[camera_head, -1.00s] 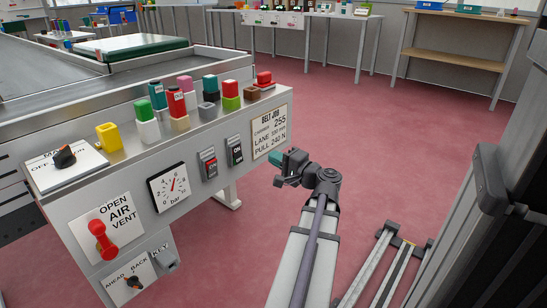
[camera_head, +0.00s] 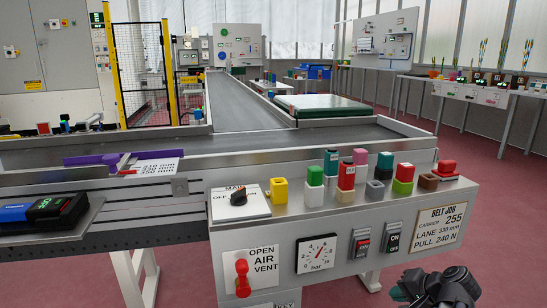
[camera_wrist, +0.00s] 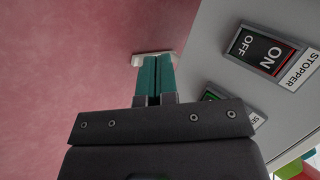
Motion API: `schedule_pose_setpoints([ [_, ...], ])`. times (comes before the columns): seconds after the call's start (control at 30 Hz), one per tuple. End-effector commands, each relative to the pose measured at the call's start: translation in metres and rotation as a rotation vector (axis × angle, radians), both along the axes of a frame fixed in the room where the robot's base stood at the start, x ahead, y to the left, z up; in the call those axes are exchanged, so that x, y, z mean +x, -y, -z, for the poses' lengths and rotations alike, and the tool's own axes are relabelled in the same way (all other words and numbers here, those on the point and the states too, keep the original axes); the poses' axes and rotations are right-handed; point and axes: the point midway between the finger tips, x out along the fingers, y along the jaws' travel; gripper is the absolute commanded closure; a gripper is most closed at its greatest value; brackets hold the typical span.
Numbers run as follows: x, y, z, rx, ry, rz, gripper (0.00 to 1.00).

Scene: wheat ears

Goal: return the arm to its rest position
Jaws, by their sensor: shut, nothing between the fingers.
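My gripper (camera_head: 399,293) shows at the bottom right of the head view, in front of the control panel (camera_head: 290,235) and below its belt job label. Its teal fingers also show in the wrist view (camera_wrist: 155,78), side by side and closed together with nothing between them. The fingers look clear of the panel, with the red floor behind them. Most of my arm is below the head view's lower edge.
The panel carries a red air vent handle (camera_head: 242,278), a pressure gauge (camera_head: 317,253) and two rocker switches. Several coloured blocks stand on its top ledge. A conveyor (camera_head: 240,110) runs behind. Red floor (camera_head: 500,220) lies open at right.

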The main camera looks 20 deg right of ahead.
Motion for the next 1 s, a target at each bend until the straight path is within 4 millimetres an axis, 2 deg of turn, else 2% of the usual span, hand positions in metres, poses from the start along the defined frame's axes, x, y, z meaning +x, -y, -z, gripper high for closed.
schedule_pose_setpoints([
  [0.03,0.011,-0.025,-0.008,-0.029,-0.078,-0.08,1.0],
  [0.1,0.024,-0.059,-0.007,-0.086,-0.206,-0.2,1.0],
  [0.17,0.033,-0.092,-0.011,-0.147,-0.314,-0.313,1.0],
  [0.2,0.04,-0.115,-0.015,-0.196,-0.383,-0.393,1.0],
  [0.33,0.056,-0.186,-0.034,-0.371,-0.552,-0.628,1.0],
  [0.5,0.071,-0.263,-0.057,-0.538,-0.614,-0.845,1.0],
  [0.73,0.081,-0.367,-0.086,-0.637,-0.554,-1.089,1.0],
  [0.8,0.081,-0.364,-0.12,-0.635,-0.557,-1.081,1.0],
  [0.97,0.081,-0.363,-0.177,-0.632,-0.556,-1.078,1.0],
  [1.0,0.081,-0.363,-0.194,-0.632,-0.556,-1.078,1.0],
])
